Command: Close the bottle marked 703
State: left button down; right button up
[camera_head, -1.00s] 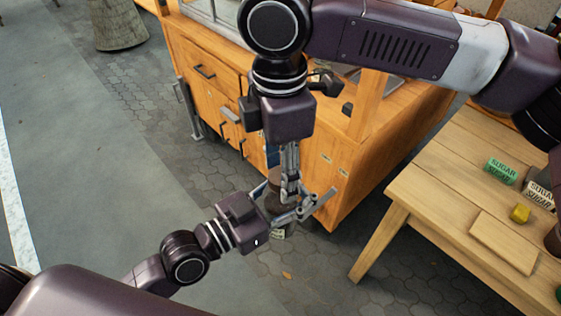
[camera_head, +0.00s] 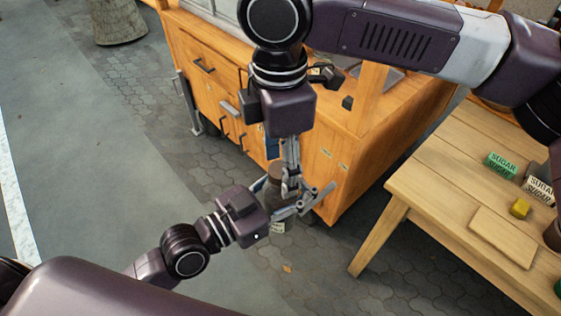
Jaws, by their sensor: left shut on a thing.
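A dark bottle with a brown top (camera_head: 276,171) is upright between my two grippers, clear of the floor. A pale label (camera_head: 277,227) shows at its lower end; its number is too small to read. My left gripper (camera_head: 296,204) comes in from the lower left and is shut around the bottle's body. My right gripper (camera_head: 290,186) points down from above, at the right side of the bottle's top. Its fingers overlap the bottle and the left fingers, so I cannot tell whether they hold anything. Most of the bottle is hidden.
A wooden table (camera_head: 440,240) at the right bears a green sugar box (camera_head: 501,165), a white sugar box (camera_head: 540,187), a yellow block (camera_head: 520,208) and a flat board (camera_head: 503,236). An orange wooden cabinet (camera_head: 335,170) with drawers stands behind the grippers.

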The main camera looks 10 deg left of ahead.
jog(key=shift+r, duration=0.1)
notch_tip(320, 180, up, 12)
dwell(0.6)
dwell(0.4)
